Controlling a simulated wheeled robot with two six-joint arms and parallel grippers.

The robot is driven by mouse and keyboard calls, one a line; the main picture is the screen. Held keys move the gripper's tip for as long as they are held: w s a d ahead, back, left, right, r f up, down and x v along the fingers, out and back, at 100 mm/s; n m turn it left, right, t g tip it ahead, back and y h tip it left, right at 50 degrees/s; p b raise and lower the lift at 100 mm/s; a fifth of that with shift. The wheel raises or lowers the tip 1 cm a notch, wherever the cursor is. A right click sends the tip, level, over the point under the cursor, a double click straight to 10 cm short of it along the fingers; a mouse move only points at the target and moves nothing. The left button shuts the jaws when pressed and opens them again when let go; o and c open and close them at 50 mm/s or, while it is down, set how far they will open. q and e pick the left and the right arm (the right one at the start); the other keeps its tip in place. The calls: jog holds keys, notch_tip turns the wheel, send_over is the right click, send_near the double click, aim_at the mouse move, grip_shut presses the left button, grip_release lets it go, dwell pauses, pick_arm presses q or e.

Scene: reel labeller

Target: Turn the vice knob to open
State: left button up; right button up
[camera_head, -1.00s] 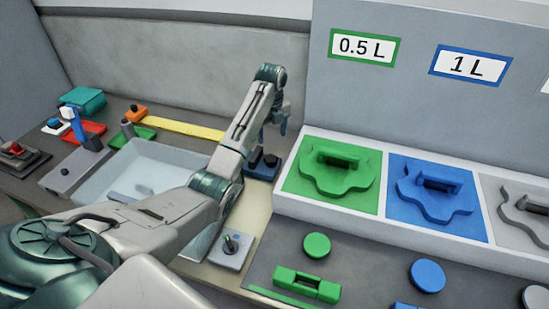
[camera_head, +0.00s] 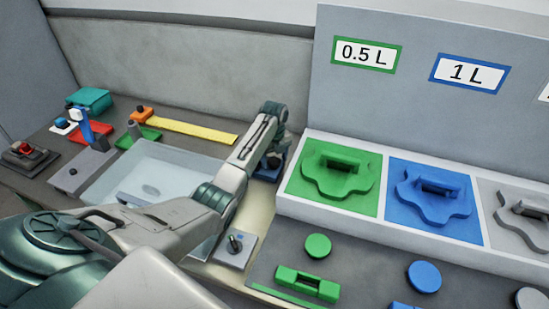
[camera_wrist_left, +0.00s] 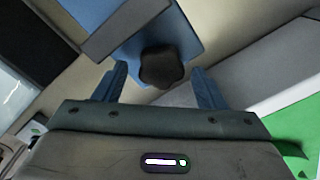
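The two blue fingers are spread, with a visible gap on each side of the knob. In the head view my left gripper (camera_head: 275,158) points down over the vice. My right gripper is not in view.
A clear tray (camera_head: 187,157) lies left of my forearm. A small switch plate (camera_head: 233,250) sits in front. Green (camera_head: 335,182) and blue (camera_head: 437,202) fixtures stand in a white rack on the right. A yellow strip (camera_head: 195,131) lies behind the tray.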

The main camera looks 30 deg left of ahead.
pick_arm(q)
jog(key=c, duration=0.9)
